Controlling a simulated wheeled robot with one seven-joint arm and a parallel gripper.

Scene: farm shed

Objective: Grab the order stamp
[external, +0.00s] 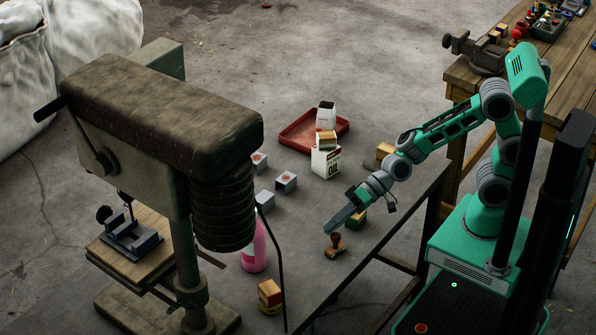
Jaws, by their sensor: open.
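The order stamp (335,246), with a brown knobbed handle and a wooden base, stands near the front edge of the dark grey table (305,240). My gripper (342,216) is just above and beside it, angled down and to the left over the table. Its jaws are open and I see nothing held in them. In this single view the stamp looks apart from the fingers, but the exact gap is hard to tell.
A small green and yellow box (357,219) sits close behind my gripper. An oil carton (326,162), red tray (297,132), several grey blocks (286,181) and a pink bottle (254,250) stand farther off. A large drill press (165,120) looms at left.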

